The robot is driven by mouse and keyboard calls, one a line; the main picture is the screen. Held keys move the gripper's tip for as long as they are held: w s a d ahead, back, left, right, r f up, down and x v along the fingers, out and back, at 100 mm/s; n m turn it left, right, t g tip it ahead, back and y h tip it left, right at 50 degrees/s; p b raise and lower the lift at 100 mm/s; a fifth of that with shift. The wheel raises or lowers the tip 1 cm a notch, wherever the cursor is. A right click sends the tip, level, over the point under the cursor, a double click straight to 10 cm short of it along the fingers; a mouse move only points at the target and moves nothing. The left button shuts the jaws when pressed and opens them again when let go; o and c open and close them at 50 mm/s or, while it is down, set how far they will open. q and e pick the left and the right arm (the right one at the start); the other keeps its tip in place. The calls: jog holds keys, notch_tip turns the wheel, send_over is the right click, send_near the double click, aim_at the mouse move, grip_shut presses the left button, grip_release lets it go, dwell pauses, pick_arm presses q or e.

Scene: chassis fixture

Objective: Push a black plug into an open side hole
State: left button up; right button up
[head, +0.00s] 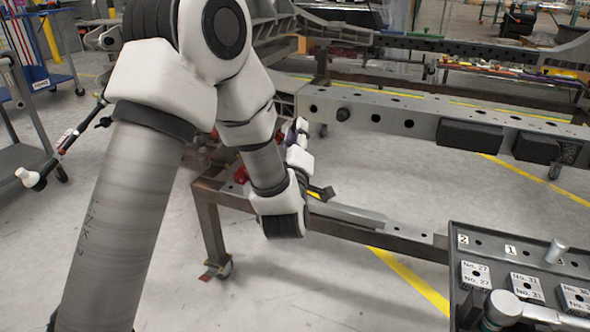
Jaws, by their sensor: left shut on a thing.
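The grey chassis rail (440,125) runs across the upper right, with a row of round dark side holes. One dark round spot (343,114) looks raised, like a seated black plug. A dark open hole (376,118) is to its right. My left arm comes down from the upper left, and its left gripper (299,128) is at the left end of the rail, small and partly hidden by my wrist. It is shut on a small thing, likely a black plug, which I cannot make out. I cannot tell whether it touches the rail. My right gripper is not in view.
A tray (454,285) with numbered blocks is at the lower right. A brown steel frame beam (400,238) runs low below the rail. Black blocks (470,136) hang on the rail's right part. A cart (35,160) stands at left. Floor between is clear.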

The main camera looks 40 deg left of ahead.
pick_arm(q)
jog(key=shift+w+a+r+p, duration=0.3)
jog(key=shift+w+p, duration=0.1)
jog(key=shift+w, duration=0.1)
jog(key=w, duration=0.2)
jog(key=w+a, duration=0.1)
jog(key=w, duration=0.1)
jog(key=shift+f+p, duration=0.1)
jog(key=shift+p, duration=0.25)
jog(key=shift+w, duration=0.2)
jog(key=shift+d+f, duration=0.15)
jog(key=shift+w, duration=0.25)
dwell(0.3)
jog(key=shift+w+a, duration=0.25)
jog(key=shift+w, duration=0.45)
